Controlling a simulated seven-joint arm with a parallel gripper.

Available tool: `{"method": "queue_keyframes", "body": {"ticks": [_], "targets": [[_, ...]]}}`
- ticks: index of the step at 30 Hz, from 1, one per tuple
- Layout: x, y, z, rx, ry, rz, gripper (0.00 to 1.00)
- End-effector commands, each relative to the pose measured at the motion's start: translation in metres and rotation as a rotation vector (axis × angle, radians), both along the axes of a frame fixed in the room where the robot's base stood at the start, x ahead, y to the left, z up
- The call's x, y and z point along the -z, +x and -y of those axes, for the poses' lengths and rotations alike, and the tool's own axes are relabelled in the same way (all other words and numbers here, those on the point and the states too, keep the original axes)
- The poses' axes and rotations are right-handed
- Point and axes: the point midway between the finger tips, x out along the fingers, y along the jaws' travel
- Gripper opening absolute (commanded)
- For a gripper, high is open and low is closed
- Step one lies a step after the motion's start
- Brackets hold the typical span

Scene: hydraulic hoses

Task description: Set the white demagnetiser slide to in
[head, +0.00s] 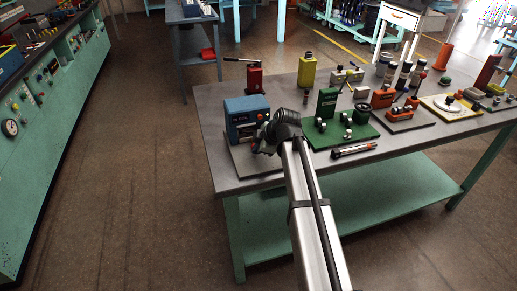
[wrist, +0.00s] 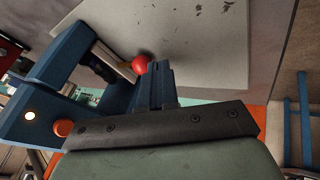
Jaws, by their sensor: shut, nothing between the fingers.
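The blue box (head: 247,112), which looks like the demagnetiser, stands on a pale plate at the left front of the bench. In the wrist view, its blue frame (wrist: 68,58) is at the left, with a short pale bar (wrist: 122,68) ending in a red ball knob (wrist: 140,64). The bar may be the slide; I cannot read its setting. My gripper (head: 259,147) is low in front of the box's right side. In the wrist view, its fingers (wrist: 160,72) are together and empty, just right of the knob. I cannot tell whether they touch it.
A green unit (head: 327,105) on a green plate stands close on the right. A red jack (head: 254,78) stands behind the box. The pale plate (wrist: 190,35) has bare room beyond the fingers.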

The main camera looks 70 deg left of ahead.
Motion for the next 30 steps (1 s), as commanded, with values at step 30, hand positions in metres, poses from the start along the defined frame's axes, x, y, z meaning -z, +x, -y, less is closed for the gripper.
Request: {"method": "queue_keyframes", "body": {"ticks": [30], "targets": [[-0.09, 0.019, 0.084, 0.0, 0.0, 0.0, 0.0]]}}
